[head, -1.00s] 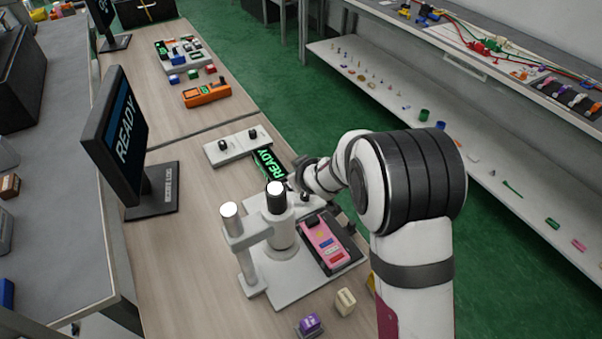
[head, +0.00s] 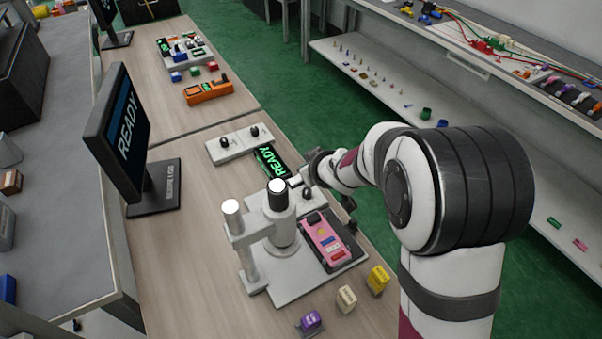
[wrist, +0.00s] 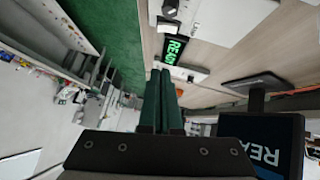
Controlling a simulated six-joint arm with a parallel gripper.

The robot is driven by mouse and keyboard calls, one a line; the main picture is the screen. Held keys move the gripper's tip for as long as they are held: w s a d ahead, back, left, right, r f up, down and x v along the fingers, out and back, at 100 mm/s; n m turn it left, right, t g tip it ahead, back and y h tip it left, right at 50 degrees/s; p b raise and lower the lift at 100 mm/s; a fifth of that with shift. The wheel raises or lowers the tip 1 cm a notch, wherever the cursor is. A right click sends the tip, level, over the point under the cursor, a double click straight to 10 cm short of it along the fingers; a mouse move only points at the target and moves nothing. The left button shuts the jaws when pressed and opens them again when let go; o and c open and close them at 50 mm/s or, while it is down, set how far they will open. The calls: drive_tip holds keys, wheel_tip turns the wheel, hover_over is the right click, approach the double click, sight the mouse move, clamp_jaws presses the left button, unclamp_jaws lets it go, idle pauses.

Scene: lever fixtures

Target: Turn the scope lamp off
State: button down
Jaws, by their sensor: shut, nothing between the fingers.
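The scope (head: 282,225) is a pale stand with a black-collared, white-topped tube on a light base plate, on the wooden bench in the head view. A small pale box (head: 307,200) with a dark knob or lever sits at its far right side. A pale unit (wrist: 215,22) with a dark knob (wrist: 166,26) shows at the top of the wrist view. My gripper (wrist: 160,75) is shut and empty, its dark green fingers together and apart from that knob. In the head view my wrist is beside the box, and the fingertips are hard to make out.
A green READY display (head: 271,161) lies beyond the scope, next to a pale two-knob panel (head: 238,145). A monitor (head: 118,135) stands left. A pink device (head: 326,242) sits on a dark tray. Purple (head: 310,320), cream (head: 346,299) and yellow (head: 377,280) blocks are in front.

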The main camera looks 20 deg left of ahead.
hover_over(293, 177)
drive_tip(key=s+d, duration=0.2)
wheel_tip(293, 177, down, 7)
drive_tip(key=shift+r, duration=0.15)
drive_tip(key=f, duration=0.2)
drive_tip(key=shift+w+d+f, duration=0.15)
drive_tip(key=shift+w+f, duration=0.1)
drive_tip(key=shift+f, duration=0.1)
drive_tip(key=shift+w+d+f, duration=0.1)
drive_tip(key=shift+w+f, duration=0.05)
drive_tip(key=shift+f, duration=0.6)
drive_tip(key=shift+d+f, duration=0.1)
drive_tip(key=shift+f, duration=0.25)
drive_tip(key=shift+s+a, duration=0.55)
drive_tip(key=shift+r, duration=0.1)
